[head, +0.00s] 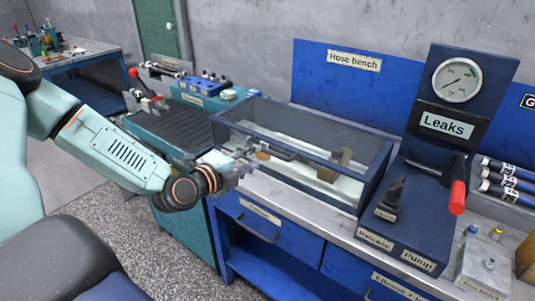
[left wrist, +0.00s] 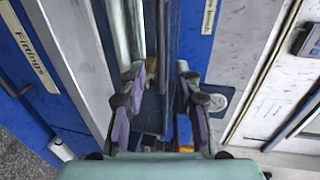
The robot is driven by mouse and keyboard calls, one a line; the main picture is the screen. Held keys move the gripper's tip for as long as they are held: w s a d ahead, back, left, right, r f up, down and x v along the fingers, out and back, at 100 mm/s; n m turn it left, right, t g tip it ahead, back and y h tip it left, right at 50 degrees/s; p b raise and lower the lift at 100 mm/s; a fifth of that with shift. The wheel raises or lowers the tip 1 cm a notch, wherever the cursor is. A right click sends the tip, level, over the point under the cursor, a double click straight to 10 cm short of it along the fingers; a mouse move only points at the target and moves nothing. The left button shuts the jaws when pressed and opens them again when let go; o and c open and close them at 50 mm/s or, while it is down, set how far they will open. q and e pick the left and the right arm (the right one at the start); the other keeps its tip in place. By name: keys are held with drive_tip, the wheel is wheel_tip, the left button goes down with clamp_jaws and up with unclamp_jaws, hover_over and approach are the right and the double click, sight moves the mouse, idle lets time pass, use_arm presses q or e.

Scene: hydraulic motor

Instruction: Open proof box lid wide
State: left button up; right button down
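The proof box (head: 364,190) is a long dark-blue framed box with clear walls on the hose bench. Its clear lid (head: 310,128) looks shut, lying flat across the top. A dark bar that looks like a handle (head: 278,150) runs along its front side. My left gripper (head: 243,160) is at the box's front left, close to that bar. In the left wrist view its two fingers (left wrist: 160,95) are apart, with a dark upright bar (left wrist: 161,45) showing between them; I cannot tell if they touch it. My right gripper is out of view.
Right of the box stands a Leaks gauge panel (head: 447,122) with a red-handled pump lever (head: 457,195). A teal machine (head: 172,128) adjoins the box on the left. Blue drawers (head: 265,228) are below the bench top. The wall behind carries a blue board (head: 310,75).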

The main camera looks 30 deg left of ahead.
sight(267, 152)
use_arm(q)
drive_tip(key=b+x, duration=0.1)
drive_tip(key=x, duration=0.1)
drive_tip(key=d+b+x, duration=0.1)
drive_tip(key=x, duration=0.1)
drive_tip(key=shift+s+b, duration=0.1)
drive_tip(key=shift+b, duration=0.25)
drive_tip(key=x, duration=0.1)
drive_tip(key=b+x, duration=0.1)
drive_tip(key=shift+w+a+f, duration=0.15)
drive_tip(key=shift+w+a, duration=0.15)
drive_tip(key=shift+w, duration=0.05)
drive_tip(key=shift+w+d, duration=0.2)
drive_tip(key=shift+s+a, duration=0.1)
drive_tip(key=shift+a, duration=0.05)
drive_tip(key=shift+c, duration=0.2)
clamp_jaws()
